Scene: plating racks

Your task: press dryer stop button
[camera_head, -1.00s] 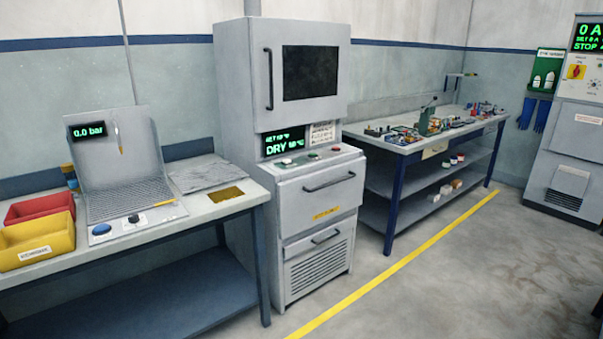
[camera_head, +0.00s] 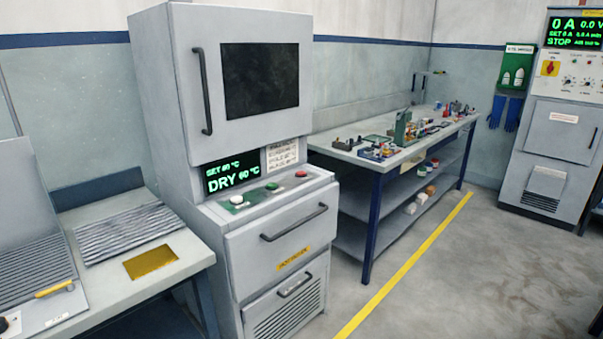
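The dryer (camera_head: 285,221) is a tall grey cabinet left of centre in the head view, with a dark window (camera_head: 260,79) in its upper door. Its green display (camera_head: 230,172) reads "SET 60 °C" and "DRY 60 °C". On the ledge below the display are a white button (camera_head: 237,200) on a green plate at the left, a small green button (camera_head: 272,187) in the middle, and a red button (camera_head: 301,174) at the right. Neither of my grippers is in view.
A bench (camera_head: 128,276) with a ribbed grey sheet and a gold plate stands left of the dryer. A workbench (camera_head: 372,165) with several small items stands to the right. A grey cabinet (camera_head: 553,135) with a display is far right. The floor in front is clear beyond a yellow line (camera_head: 410,260).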

